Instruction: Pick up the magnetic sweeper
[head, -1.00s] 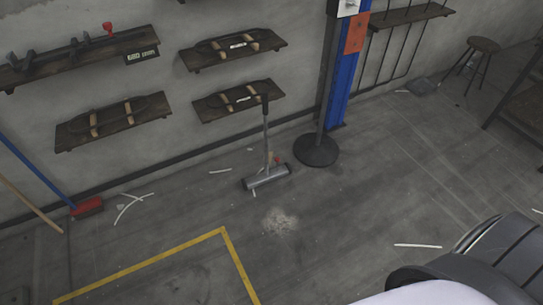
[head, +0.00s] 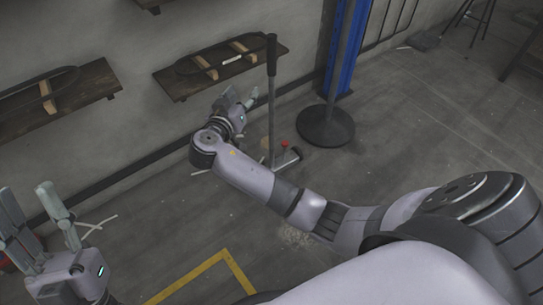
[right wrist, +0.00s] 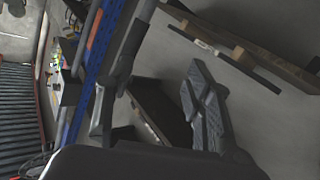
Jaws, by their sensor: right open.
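The magnetic sweeper stands upright in the head view, with a black grip (head: 271,55), a thin grey pole (head: 271,120) and a base (head: 287,158) on the floor. My arm hides part of the base. My right gripper (head: 240,99) is open, just left of the pole and below the black grip; I see no hold on it. In the right wrist view its fingers (right wrist: 155,105) are spread apart. I cannot tell surely which dark bar there is the sweeper. My left gripper (head: 32,205) is at the lower left, fingers apart and empty, away from the sweeper.
A wall shelf (head: 180,83) is behind the right gripper, another (head: 90,88) further left. A round black stand base (head: 326,126) and a blue post (head: 348,45) are right of the sweeper. Yellow floor tape (head: 190,277) lies in front. Floor to the right is mostly clear.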

